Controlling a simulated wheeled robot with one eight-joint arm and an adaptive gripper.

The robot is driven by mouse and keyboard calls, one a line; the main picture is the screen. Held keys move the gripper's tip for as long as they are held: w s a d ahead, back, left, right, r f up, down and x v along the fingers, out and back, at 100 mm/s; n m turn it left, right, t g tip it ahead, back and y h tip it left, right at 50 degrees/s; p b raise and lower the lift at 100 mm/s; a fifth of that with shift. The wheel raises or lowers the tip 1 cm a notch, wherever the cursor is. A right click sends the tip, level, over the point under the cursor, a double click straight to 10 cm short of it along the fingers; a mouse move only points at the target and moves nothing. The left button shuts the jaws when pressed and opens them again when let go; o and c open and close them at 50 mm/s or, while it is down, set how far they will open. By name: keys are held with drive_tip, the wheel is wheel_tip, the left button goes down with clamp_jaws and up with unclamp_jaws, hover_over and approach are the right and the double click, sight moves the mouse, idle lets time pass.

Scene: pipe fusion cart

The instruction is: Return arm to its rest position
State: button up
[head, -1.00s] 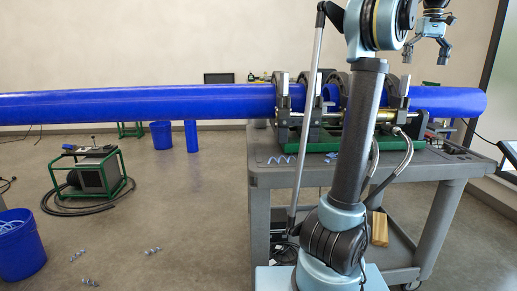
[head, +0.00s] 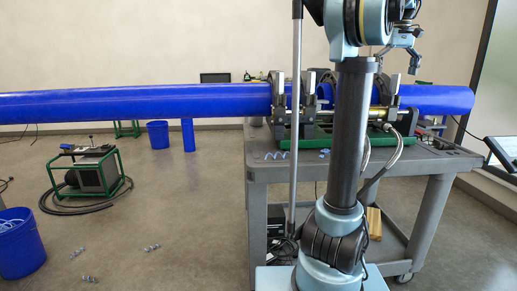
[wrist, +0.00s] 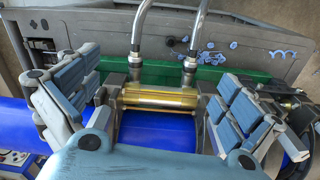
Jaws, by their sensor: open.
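My arm stands in the middle of the head view, its column in front of the cart. My gripper (head: 401,48) is at the upper right, above the right part of the blue pipe. In the wrist view my gripper (wrist: 158,110) has its two fingers spread wide apart, with nothing between them. Below it in that view are the blue pipe (wrist: 155,133), a brass-coloured cylinder (wrist: 160,97) and the green base (wrist: 150,72) of the fusion machine. The gripper is open and apart from the pipe.
The long blue pipe (head: 130,104) runs through the clamps (head: 307,110) on the grey cart (head: 410,165). Silver hoses (head: 392,150) hang beside my arm. A green-framed power unit (head: 90,172) and a blue bucket (head: 20,245) stand on the floor at left.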

drive_tip(key=s+a+f, duration=0.4)
drive_tip(key=a+f, duration=0.4)
drive_tip(key=a, duration=0.2)
drive_tip(key=s+a+f, duration=0.4)
drive_tip(key=a+f, duration=0.5)
drive_tip(key=a, duration=0.1)
drive_tip(key=s+a+f, duration=0.3)
drive_tip(key=s+f, duration=0.2)
drive_tip(key=f, duration=0.3)
drive_tip(key=s+a+f+t, duration=0.1)
drive_tip(key=s+a+f, duration=0.3)
drive_tip(key=f, duration=0.5)
drive_tip(key=s+a+f, duration=0.4)
drive_tip(key=s+f, duration=0.2)
drive_tip(key=f, duration=0.3)
drive_tip(key=shift+s+a+n+t, duration=0.15)
drive_tip(key=shift+s+n+t, duration=0.25)
drive_tip(key=shift+w, duration=0.1)
drive_tip(key=shift+w+f, duration=0.15)
drive_tip(key=shift+w, duration=0.2)
